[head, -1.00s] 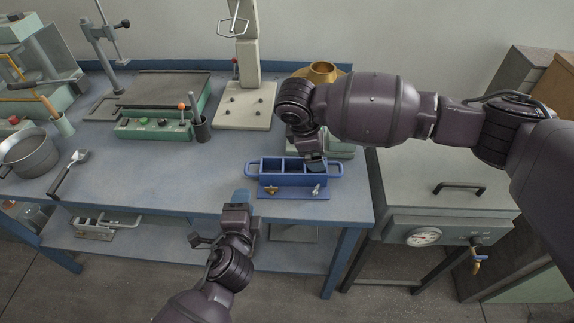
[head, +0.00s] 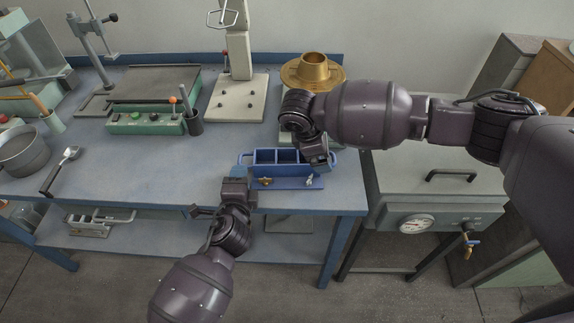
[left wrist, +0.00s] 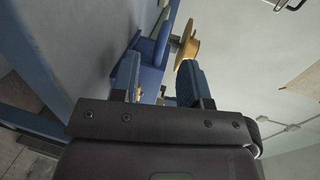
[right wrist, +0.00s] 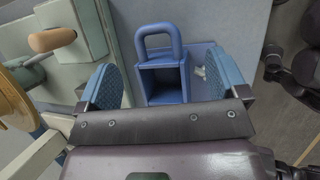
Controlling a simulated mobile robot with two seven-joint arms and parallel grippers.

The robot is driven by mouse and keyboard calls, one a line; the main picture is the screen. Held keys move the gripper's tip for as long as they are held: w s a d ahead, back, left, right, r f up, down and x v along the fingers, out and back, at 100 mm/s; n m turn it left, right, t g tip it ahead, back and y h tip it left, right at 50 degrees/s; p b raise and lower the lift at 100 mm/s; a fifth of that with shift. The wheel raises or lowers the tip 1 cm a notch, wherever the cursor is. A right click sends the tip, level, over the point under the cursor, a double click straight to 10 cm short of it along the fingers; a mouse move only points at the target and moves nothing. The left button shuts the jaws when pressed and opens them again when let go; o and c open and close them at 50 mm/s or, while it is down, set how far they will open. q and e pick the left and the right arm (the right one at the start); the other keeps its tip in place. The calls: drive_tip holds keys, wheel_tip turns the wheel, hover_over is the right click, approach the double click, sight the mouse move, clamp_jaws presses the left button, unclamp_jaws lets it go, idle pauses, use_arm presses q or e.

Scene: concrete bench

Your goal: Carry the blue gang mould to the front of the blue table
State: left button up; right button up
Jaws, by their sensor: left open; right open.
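The blue gang mould (head: 275,170), an open-topped box with compartments, a loop handle at each end and a base flange with brass-coloured and silvery fittings, sits near the front right of the blue table (head: 110,166). My left gripper (head: 238,172) is open at the mould's left end, by the left handle. The mould shows between and beyond its fingers in the left wrist view (left wrist: 150,50). My right gripper (head: 322,160) is open over the right end and partly hides it. In the right wrist view, the right handle (right wrist: 158,32) lies ahead between the open fingers.
A brass-coloured flanged piece (head: 313,72) stands behind the mould. A green device with a dark plate (head: 155,88), a dark cup (head: 192,122), a scoop (head: 60,170) and a pan (head: 22,152) are left. A grey cabinet with gauge (head: 425,200) stands right.

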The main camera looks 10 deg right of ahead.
use_arm(q)
drive_tip(key=shift+x, duration=2.6)
use_arm(e)
drive_tip(key=shift+x, duration=2.6)
use_arm(q)
drive_tip(key=shift+c, duration=0.4)
use_arm(e)
drive_tip(key=shift+c, duration=0.4)
use_arm(q)
clamp_jaws()
use_arm(e)
drive_tip(key=c, duration=0.7)
use_arm(q)
drive_tip(key=shift+f, duration=0.1)
use_arm(e)
drive_tip(key=c, duration=0.4)
